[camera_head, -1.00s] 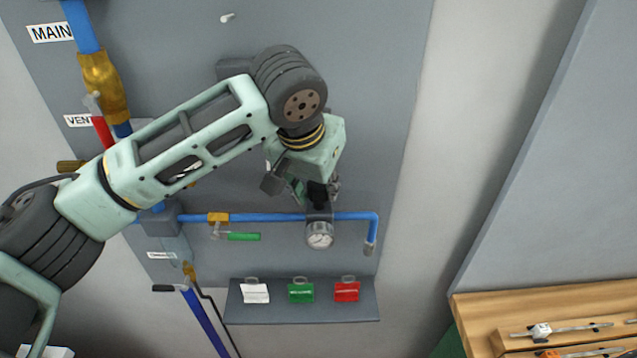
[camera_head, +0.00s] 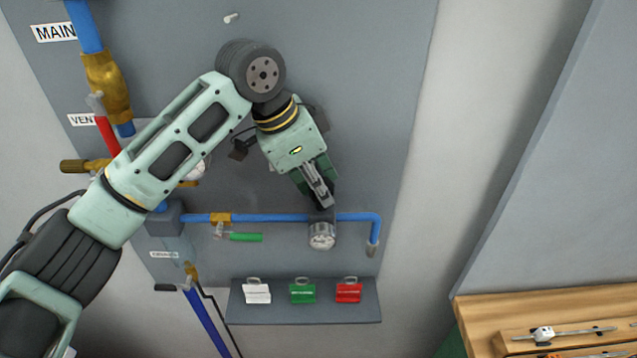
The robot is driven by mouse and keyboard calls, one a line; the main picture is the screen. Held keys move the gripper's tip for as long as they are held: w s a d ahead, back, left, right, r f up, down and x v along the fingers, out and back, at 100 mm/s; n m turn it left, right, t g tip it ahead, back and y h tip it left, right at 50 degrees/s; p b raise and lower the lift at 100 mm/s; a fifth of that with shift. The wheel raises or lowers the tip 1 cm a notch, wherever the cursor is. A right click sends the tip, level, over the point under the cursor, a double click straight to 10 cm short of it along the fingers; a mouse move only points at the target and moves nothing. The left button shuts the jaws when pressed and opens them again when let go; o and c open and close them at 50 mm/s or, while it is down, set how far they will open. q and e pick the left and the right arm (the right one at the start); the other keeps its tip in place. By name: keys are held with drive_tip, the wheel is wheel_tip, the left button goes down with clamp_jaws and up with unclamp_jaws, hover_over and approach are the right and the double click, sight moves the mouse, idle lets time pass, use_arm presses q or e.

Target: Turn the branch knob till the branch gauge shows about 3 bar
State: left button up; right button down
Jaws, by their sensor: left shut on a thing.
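The branch gauge (camera_head: 322,236) is a small round white dial under the horizontal blue branch pipe (camera_head: 275,217). Its needle is too small to read. My left gripper (camera_head: 324,201) points down at the pipe just above the gauge and is shut on a dark knob (camera_head: 321,214), which its fingers mostly hide. My right gripper is not in view.
A brass valve with a green handle (camera_head: 245,237) is on the branch pipe, left of the gauge. Below, a shelf (camera_head: 305,313) holds white, green and red tags. A red handle (camera_head: 107,136) and brass fittings (camera_head: 105,85) are at the upper left. A wooden bench (camera_head: 480,310) is at the lower right.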

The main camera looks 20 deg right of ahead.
use_arm(q)
drive_tip(key=shift+s+f+m, duration=0.1)
drive_tip(key=shift+m, duration=0.3)
drive_tip(key=o, duration=1)
drive_tip(key=shift+c, duration=0.2)
drive_tip(key=shift+o, duration=0.3)
drive_tip(key=shift+s, duration=0.15)
drive_tip(key=shift+a+r, duration=0.1)
drive_tip(key=shift+r, duration=0.25)
drive_tip(key=shift+v, duration=1.2)
drive_tip(key=a, duration=1.2)
